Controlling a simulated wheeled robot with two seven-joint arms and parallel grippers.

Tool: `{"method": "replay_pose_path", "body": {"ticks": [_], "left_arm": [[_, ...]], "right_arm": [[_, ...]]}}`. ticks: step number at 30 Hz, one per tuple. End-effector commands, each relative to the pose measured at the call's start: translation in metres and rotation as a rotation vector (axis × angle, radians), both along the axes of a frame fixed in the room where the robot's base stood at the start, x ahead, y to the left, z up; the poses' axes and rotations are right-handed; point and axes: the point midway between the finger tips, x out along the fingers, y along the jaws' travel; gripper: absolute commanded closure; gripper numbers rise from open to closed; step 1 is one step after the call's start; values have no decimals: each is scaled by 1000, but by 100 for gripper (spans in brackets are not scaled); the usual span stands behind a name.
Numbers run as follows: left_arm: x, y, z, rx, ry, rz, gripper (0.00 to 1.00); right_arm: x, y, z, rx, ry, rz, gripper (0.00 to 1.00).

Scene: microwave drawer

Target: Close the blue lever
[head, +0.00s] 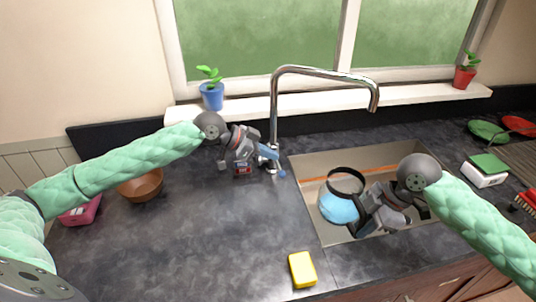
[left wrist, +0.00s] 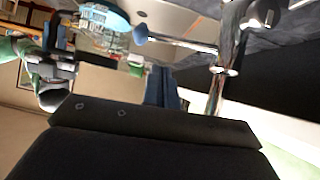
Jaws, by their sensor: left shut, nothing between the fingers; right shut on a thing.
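The blue lever (head: 283,173) is the small blue tip of a chrome arm low on the faucet's right side. In the left wrist view the blue tip (left wrist: 141,33) ends a chrome rod that reaches out from the faucet post. My left gripper (head: 270,153) is shut and empty, its blue fingers close to the faucet base, just above the lever. Its fingers (left wrist: 162,88) look apart from the lever tip in the left wrist view. My right gripper (head: 357,205) is shut on a round vessel (head: 337,208) with a black rim and light blue body, over the sink.
The tall chrome faucet (head: 274,110) arches over the sink (head: 310,170). A yellow sponge (head: 302,269) lies at the counter's front. A brown bowl (head: 142,186) stands at left. Potted plants (head: 212,97) stand on the sill. The counter left of the sink is mostly clear.

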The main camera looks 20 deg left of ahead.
Motion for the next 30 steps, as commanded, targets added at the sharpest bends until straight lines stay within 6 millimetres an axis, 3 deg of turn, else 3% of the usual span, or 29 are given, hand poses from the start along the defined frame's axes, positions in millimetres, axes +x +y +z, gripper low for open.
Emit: {"method": "replay_pose_path", "body": {"ticks": [1,18,30], "left_arm": [[0,-2,12,-1,-1,0,100],[-33,55,49,3,2,2,100],[-42,70,61,0,0,1,100]], "right_arm": [[0,0,12,2,-2,0,100],[0,0,18,1,-1,1,100],[0,0,19,1,-1,1,100]]}}
